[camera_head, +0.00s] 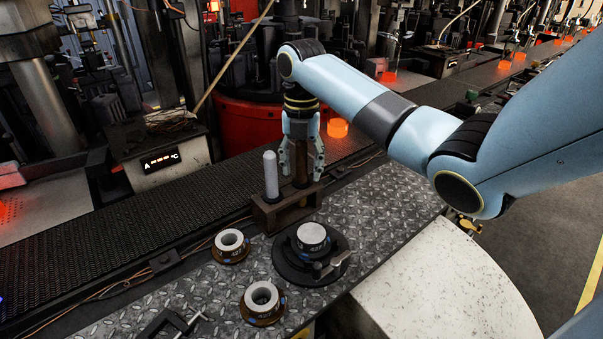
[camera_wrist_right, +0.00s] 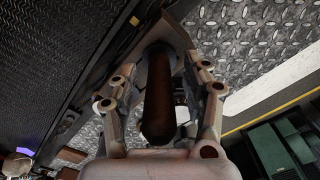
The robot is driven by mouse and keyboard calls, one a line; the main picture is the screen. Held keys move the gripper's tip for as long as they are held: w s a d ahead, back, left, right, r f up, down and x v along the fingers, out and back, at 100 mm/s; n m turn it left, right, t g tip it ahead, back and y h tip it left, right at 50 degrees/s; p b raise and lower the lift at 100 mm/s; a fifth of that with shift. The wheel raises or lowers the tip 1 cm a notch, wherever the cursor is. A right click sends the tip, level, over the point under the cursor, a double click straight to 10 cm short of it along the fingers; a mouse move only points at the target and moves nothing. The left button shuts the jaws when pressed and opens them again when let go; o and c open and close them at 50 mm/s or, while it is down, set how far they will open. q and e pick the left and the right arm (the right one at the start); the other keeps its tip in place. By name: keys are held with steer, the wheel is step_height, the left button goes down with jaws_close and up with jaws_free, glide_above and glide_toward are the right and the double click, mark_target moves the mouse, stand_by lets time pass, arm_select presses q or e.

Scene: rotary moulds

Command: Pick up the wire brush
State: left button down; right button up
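The wire brush (camera_head: 300,166) appears to be the item with the brown, rod-like handle standing upright in a dark holder block (camera_head: 287,209); its bristles are hidden. The handle (camera_wrist_right: 158,100) also shows in the right wrist view. My right gripper (camera_head: 302,168) points down over it, with one finger on each side. In the right wrist view my right gripper (camera_wrist_right: 160,100) shows gaps between the fingers and the handle, so it is open around the handle and not closed on it. My left gripper is not in view.
A pale grey rod (camera_head: 270,174) stands in the same holder, close left of my gripper. A round black fixture (camera_head: 286,262) with a metal plug is in front. Two ring-shaped pieces (camera_head: 230,243) (camera_head: 262,298) and a clamp (camera_head: 180,322) lie on the tread plate. A dark conveyor (camera_head: 130,238) runs behind.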

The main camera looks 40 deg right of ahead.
jaws_close()
steer(key=shift+r, duration=0.1)
